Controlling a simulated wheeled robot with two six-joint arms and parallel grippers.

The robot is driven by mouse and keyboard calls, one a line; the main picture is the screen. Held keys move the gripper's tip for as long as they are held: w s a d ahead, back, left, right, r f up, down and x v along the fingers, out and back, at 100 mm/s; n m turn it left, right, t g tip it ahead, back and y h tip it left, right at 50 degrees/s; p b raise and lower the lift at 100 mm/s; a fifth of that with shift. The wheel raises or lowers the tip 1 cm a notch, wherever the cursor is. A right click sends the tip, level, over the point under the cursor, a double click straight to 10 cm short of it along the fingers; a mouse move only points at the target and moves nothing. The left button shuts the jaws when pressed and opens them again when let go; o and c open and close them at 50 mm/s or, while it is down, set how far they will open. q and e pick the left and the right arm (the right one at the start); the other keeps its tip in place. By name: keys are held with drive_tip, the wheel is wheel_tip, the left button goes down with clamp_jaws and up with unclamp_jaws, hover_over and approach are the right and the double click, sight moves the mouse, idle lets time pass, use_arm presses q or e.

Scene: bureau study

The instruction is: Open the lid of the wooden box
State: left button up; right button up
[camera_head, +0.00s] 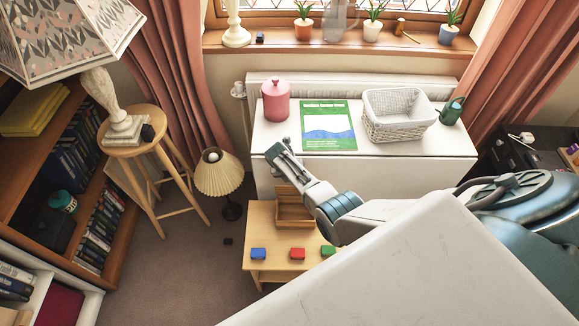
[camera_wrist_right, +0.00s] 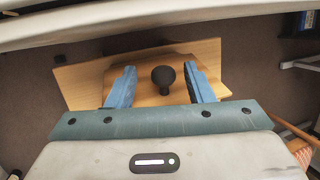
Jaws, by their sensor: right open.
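The wooden box (camera_head: 293,213) stands on a low wooden table (camera_head: 258,222) in the head view, partly hidden behind my right arm. In the right wrist view its wooden top (camera_wrist_right: 150,97) shows with a round dark knob (camera_wrist_right: 163,77) on it. My right gripper (camera_head: 282,155) is open. In the right wrist view its two blue fingers (camera_wrist_right: 160,80) stand apart, one on each side of the knob, with gaps to it. Whether the fingertips are level with the knob I cannot tell. My left gripper is not in view.
A white desk (camera_head: 400,150) behind holds a pink jar (camera_head: 275,101), a green book (camera_head: 328,140) and a white basket (camera_head: 372,128). A pleated lamp (camera_head: 218,172) stands left.

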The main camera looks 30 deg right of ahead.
drive_tip(key=v, duration=0.7)
drive_tip(key=shift+p, duration=0.3)
drive_tip(key=shift+r, duration=0.1)
